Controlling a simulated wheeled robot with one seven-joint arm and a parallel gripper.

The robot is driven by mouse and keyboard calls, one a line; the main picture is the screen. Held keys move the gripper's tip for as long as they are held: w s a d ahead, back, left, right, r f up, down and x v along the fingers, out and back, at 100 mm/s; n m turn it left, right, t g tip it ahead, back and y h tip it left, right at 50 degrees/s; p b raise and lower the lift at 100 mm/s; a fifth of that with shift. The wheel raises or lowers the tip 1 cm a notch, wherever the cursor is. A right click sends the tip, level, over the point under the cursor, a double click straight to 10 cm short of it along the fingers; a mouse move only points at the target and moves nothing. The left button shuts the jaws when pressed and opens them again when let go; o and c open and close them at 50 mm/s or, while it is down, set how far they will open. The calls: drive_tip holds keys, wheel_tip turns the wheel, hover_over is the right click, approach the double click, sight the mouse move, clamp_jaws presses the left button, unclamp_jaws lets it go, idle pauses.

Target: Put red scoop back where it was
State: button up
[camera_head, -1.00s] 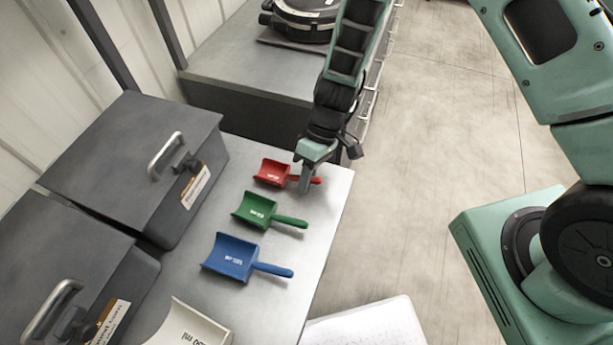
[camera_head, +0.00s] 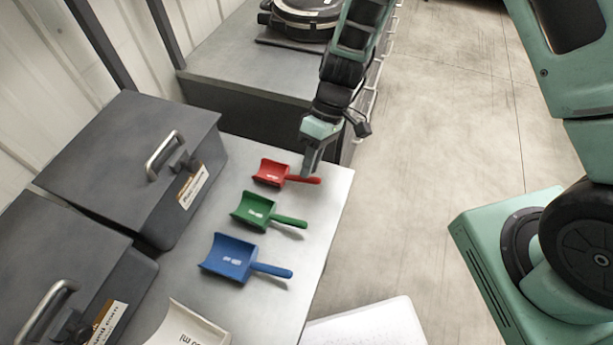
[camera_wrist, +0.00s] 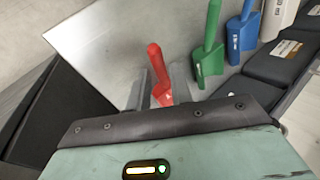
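The red scoop (camera_head: 270,172) lies on the grey metal table (camera_head: 318,235), at the far end of a row of scoops. Its handle points right, toward the table's edge. My gripper (camera_head: 311,167) is just above the handle and looks clear of it. In the wrist view the red scoop (camera_wrist: 156,62) appears between the two fingers of my gripper (camera_wrist: 160,82), which are apart with nothing held. Part of the scoop's head is hidden by the gripper body in that view.
A green scoop (camera_head: 258,210) and a blue scoop (camera_head: 234,256) lie nearer in the same row, with a white scoop (camera_head: 188,327) at the front. Dark lidded bins (camera_head: 120,150) stand along the left. A round device (camera_head: 305,18) sits on the far surface.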

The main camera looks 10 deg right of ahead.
drive_tip(key=b+v, duration=0.1)
drive_tip(key=v, duration=0.6)
drive_tip(key=s+r+m+t+h, duration=0.1)
drive_tip(key=s+r+t+h, duration=0.3)
drive_tip(key=s+r, duration=1)
drive_tip(key=s, duration=0.4)
drive_tip(key=shift+s+d+t, duration=0.25)
drive_tip(key=shift+d+t, duration=0.05)
drive_tip(key=shift+r, duration=0.15)
